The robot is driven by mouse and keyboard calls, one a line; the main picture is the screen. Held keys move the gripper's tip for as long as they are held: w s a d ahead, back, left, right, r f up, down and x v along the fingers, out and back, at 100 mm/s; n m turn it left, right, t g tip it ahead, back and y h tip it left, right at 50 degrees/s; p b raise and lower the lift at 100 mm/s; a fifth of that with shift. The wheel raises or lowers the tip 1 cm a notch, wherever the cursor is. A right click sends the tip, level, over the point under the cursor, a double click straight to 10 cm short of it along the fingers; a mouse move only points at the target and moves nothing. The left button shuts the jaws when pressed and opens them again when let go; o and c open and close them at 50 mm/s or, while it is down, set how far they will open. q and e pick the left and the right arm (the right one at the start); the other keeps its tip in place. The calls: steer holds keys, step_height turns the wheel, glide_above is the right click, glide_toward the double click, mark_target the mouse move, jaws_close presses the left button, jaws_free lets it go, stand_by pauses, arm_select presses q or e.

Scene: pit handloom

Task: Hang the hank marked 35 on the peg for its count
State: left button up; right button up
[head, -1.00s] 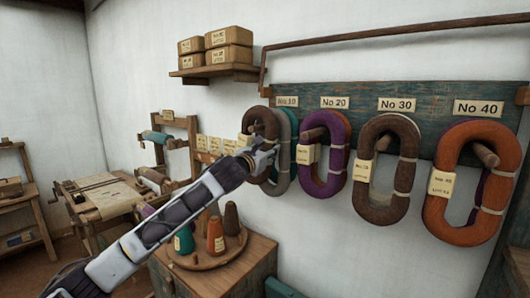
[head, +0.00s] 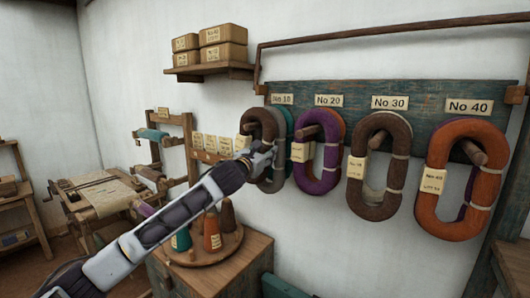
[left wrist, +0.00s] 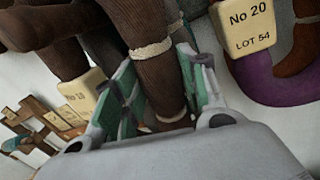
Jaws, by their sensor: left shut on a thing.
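A brown hank (head: 250,122) with a cream tag on its left side hangs upright at the left end of the peg board, in front of a teal and grey hank (head: 289,140) under the No 10 label (head: 281,99). My left gripper (head: 268,152) is shut on the brown hank's right strand. In the left wrist view the strand (left wrist: 160,65) with its pale tie lies between the green finger pads. The tag (left wrist: 86,95) there is partly hidden and too blurred to read surely. I cannot tell whether the brown hank rests on a peg. My right gripper is not in view.
The board (head: 420,97) also carries a purple and orange hank (head: 331,165) at No 20, a brown one (head: 401,165) at No 30 and an orange one (head: 430,198) at No 40. Cones stand on a round tray (head: 197,258) below my arm.

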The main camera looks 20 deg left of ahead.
arm_select(q)
steer(key=shift+w+a+f, duration=0.1)
steer(key=shift+f, duration=0.7)
steer(key=o, duration=1.2)
steer(key=shift+w+a+r, duration=0.1)
steer(key=shift+w+a, duration=0.1)
steer(key=shift+w, duration=0.05)
steer(key=shift+s+d+r, duration=0.2)
steer(key=shift+s+r, duration=0.05)
steer(key=shift+s, duration=0.05)
steer(key=shift+s+a, duration=0.2)
steer(key=shift+s, duration=0.1)
steer(key=shift+s+a+f, duration=0.1)
steer(key=shift+s+a, duration=0.05)
steer(key=shift+s, duration=1)
steer(key=shift+s+a+f, duration=0.1)
steer(key=shift+s+a, duration=0.1)
steer(key=shift+s, duration=1)
steer(key=shift+s+a+f, duration=0.1)
steer(key=shift+s+a, duration=0.05)
steer(key=shift+s, duration=1)
